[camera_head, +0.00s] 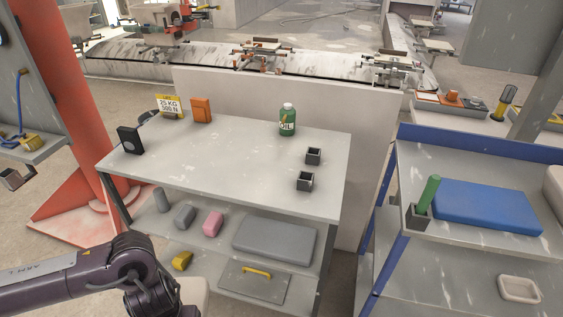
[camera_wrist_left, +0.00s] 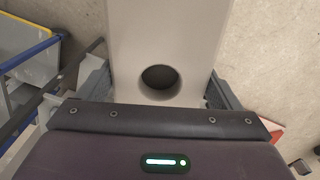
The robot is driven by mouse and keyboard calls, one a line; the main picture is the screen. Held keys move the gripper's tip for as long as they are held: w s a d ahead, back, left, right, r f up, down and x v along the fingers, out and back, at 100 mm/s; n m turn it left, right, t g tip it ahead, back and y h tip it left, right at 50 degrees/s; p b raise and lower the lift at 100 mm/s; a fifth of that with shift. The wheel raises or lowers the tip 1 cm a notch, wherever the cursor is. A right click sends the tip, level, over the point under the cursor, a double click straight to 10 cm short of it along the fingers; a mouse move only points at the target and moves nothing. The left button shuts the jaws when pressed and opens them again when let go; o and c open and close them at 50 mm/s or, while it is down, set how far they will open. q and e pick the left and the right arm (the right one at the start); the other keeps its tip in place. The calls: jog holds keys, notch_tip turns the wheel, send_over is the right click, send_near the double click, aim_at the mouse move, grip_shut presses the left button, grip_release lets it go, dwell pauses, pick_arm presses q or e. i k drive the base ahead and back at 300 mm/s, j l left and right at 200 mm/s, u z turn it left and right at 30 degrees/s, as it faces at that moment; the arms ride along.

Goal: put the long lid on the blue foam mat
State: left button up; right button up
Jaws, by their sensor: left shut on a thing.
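The blue foam mat (camera_head: 490,207) lies flat on the top shelf of the cart at the right in the head view. My left gripper (camera_wrist_left: 157,88) is shut on a long pale piece (camera_wrist_left: 165,30) with a round dark hole, which looks like the long lid. The piece runs between the two fingers and past the top of the wrist view. In the head view a pale edge of it (camera_head: 195,292) shows beside my left wrist at the bottom, left of the cart and well away from the mat. The fingers are hidden there. My right gripper is out of view.
A green cylinder stands in a dark holder (camera_head: 417,217) at the mat's left edge. The cart has a raised blue back rim (camera_head: 480,144). Between my left arm and the cart stands a grey table (camera_head: 235,165) with a green oil bottle (camera_head: 287,120) and small dark boxes.

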aim_at(498, 210)
jog(key=l, duration=0.8)
jog(key=k+l, duration=0.15)
jog(key=l, duration=1.4)
jog(key=k, duration=0.05)
